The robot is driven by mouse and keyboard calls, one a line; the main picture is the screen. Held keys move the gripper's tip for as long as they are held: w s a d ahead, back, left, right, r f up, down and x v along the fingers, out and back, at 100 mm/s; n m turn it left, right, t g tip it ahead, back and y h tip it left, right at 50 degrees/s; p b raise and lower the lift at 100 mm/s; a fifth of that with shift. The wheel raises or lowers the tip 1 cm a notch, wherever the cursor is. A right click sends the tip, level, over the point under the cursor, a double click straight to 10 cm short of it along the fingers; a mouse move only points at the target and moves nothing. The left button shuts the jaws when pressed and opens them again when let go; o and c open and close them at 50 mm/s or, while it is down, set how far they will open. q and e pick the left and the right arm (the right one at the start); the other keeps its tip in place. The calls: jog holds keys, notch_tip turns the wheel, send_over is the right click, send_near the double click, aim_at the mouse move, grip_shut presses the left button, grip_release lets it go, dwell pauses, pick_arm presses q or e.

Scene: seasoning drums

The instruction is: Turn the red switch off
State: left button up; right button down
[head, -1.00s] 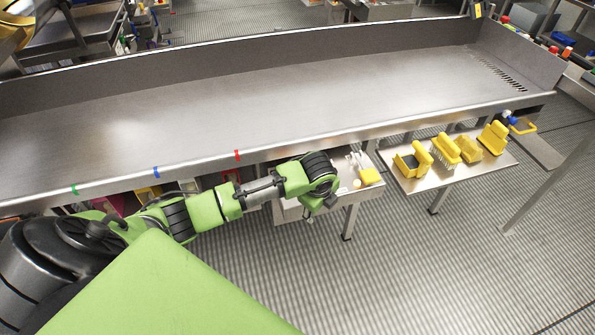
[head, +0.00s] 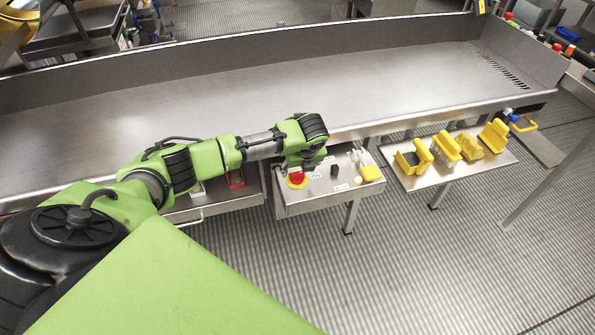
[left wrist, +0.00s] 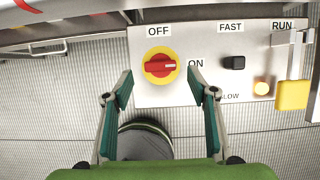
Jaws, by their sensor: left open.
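The red switch (left wrist: 160,66) is a red handle on a round yellow plate. In the left wrist view its handle lies level, with a white mark on the end toward the ON label (left wrist: 196,63). The OFF label (left wrist: 158,31) is above it. The switch (head: 297,176) also shows on the steel control panel (head: 300,204) in the head view. My left gripper (left wrist: 160,86) is open and empty, its fingertips at the lower left and right of the switch in the picture, with no contact visible. In the head view my left wrist hangs just above the switch. My right gripper is not in view.
On the panel are a black knob (left wrist: 234,63), a lit round button (left wrist: 262,88) and a yellow block (left wrist: 292,95) by a metal bracket. The long steel table (head: 230,100) lies behind. A side shelf (head: 440,180) holds yellow brushes. Open floor lies in front.

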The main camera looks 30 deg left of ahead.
aim_at(297, 174)
pick_arm(q)
jog(key=shift+x, duration=2.2)
jog(key=c, duration=1.1)
